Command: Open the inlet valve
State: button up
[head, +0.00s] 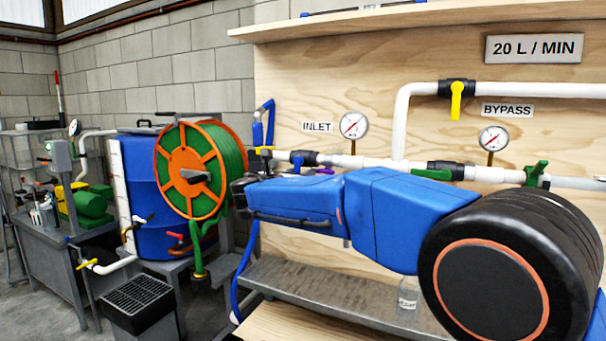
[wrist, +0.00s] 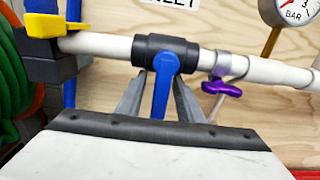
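The inlet valve has a black body (wrist: 166,52) on a white horizontal pipe, beneath the INLET label (head: 317,127). Its blue lever (wrist: 162,97) hangs down, crosswise to the pipe. In the head view the blue lever (head: 298,163) shows small above my arm. My gripper (wrist: 159,88) is open, with one grey finger on each side of the lever. Narrow gaps seem to show between fingers and lever; I cannot tell whether either touches. The lever's lower end is hidden behind my gripper's body.
A small purple handle (wrist: 228,89) hangs from the pipe just right of the lever. A yellow-handled fitting (wrist: 56,24) is at the left. A gauge (head: 354,125), the bypass valve's yellow lever (head: 456,100) and a green lever (head: 432,174) are farther right. A hose reel (head: 190,170) stands left.

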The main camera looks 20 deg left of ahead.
jog(key=shift+w+d, duration=0.1)
jog(key=shift+w, duration=0.35)
grip_shut()
jog(key=shift+s+d+r+n, duration=0.1)
jog(key=shift+d+n, duration=0.3)
jog(key=shift+n, duration=0.7)
jog(key=shift+d+r+n, duration=0.1)
jog(key=shift+d+n, duration=0.25)
jog(key=shift+n, duration=0.75)
grip_release()
